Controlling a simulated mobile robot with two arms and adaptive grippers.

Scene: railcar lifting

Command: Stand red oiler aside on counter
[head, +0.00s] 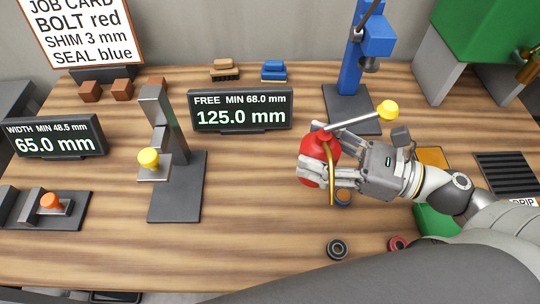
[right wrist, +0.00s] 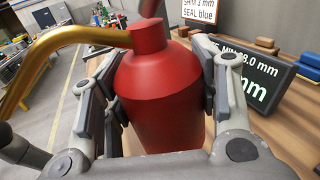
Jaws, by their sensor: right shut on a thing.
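The red oiler (head: 322,148) is a red can with a curved brass spout, and it sits between the fingers of my right gripper (head: 322,170). In the right wrist view the oiler (right wrist: 158,95) fills the middle, with finger pads on both sides of its body and the spout reaching left. My right gripper is shut on it. The oiler looks upright or nearly so; whether its base touches the wooden counter (head: 250,180) is hidden. My left gripper is not in view.
A display reading 125.0 mm (head: 242,110) stands behind and left of the oiler. A blue press (head: 352,80) stands behind it. A grey gauge stand (head: 176,185) with a yellow knob is at left. A dark ring (head: 337,250) lies in front. Counter between stand and oiler is clear.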

